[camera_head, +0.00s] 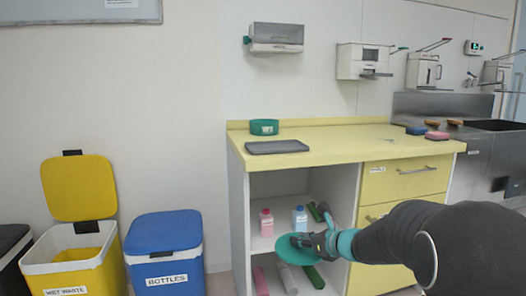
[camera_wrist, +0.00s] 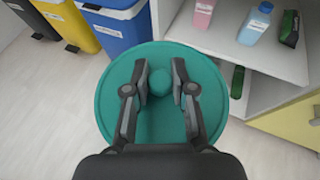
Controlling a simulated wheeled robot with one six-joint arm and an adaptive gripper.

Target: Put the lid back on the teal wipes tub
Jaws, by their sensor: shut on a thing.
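The teal wipes tub (camera_head: 264,127) stands on the yellow worktop near its back left corner in the head view. It looks open at the top. The round teal lid (camera_head: 292,249) is in front of the cabinet's open shelves, below worktop height. My gripper (camera_head: 300,240) is shut on the lid's knob. In the wrist view my gripper (camera_wrist: 160,84) has one finger on each side of the knob, and the lid (camera_wrist: 112,100) spreads flat beneath the fingers. The tub is not in the wrist view.
A dark grey tray (camera_head: 277,147) lies on the worktop (camera_head: 345,140) just in front of the tub. Pink (camera_head: 266,222) and blue (camera_head: 299,220) bottles stand on the shelf behind the lid. A blue bin (camera_head: 163,235) and a yellow bin (camera_head: 78,190) with its lid raised stand left.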

